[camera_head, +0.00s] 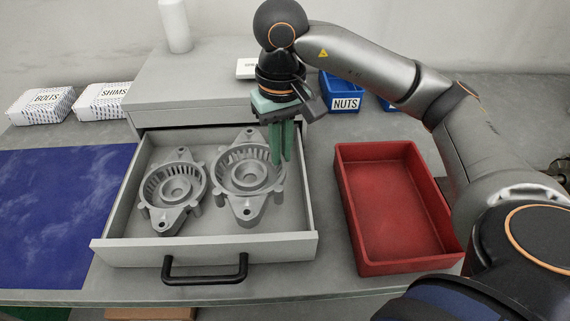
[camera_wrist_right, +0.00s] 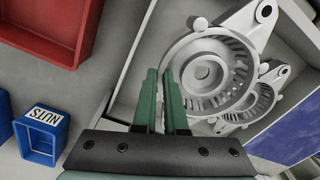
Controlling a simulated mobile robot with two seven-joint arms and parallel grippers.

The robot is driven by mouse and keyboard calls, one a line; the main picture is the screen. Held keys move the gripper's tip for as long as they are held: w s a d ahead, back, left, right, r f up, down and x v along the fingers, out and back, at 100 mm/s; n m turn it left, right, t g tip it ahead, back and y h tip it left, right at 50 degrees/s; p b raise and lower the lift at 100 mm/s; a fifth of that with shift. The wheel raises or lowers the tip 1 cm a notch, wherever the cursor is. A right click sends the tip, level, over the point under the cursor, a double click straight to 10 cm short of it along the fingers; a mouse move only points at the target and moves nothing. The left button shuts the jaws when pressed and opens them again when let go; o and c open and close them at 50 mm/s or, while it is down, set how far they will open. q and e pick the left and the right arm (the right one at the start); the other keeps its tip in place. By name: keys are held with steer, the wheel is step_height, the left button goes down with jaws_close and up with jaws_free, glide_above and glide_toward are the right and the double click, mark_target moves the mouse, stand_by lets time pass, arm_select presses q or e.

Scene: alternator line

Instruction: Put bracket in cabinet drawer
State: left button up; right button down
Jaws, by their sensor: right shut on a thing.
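The cabinet drawer (camera_head: 130,253) is pulled open, with a black handle on its front. Two grey alternator brackets lie in it side by side. The right-hand bracket (camera_head: 248,177) is nearer the drawer's right wall; it appears large in the wrist view (camera_wrist_right: 203,73). The left-hand bracket (camera_head: 174,187) sits beside it and is smaller in the wrist view (camera_wrist_right: 264,97). My right gripper (camera_head: 281,158) points down into the drawer, its green fingers shut on the rim of the right-hand bracket. The wrist view shows the fingertips (camera_wrist_right: 160,74) close together at that rim. My left gripper is not in view.
An empty red bin (camera_head: 400,215) stands right of the drawer. A blue NUTS bin (camera_head: 341,92) is behind it. BOLTS (camera_head: 42,104) and SHIMS (camera_head: 102,100) boxes stand back left, behind a blue mat (camera_head: 55,210). A white bottle (camera_head: 174,25) stands on the cabinet (camera_head: 205,60).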

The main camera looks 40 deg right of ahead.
steer(key=shift+w+d+f, duration=0.4)
steer(key=shift+d+f, duration=0.2)
steer(key=shift+f, duration=0.1)
steer(key=shift+w+d+f, duration=0.15)
steer(key=shift+d+f, duration=0.1)
steer(key=shift+f, duration=0.1)
steer(key=f, duration=0.3)
steer(key=shift+w+d+f, duration=0.15)
steer(key=shift+d+f, duration=0.05)
steer(key=shift+f, duration=0.1)
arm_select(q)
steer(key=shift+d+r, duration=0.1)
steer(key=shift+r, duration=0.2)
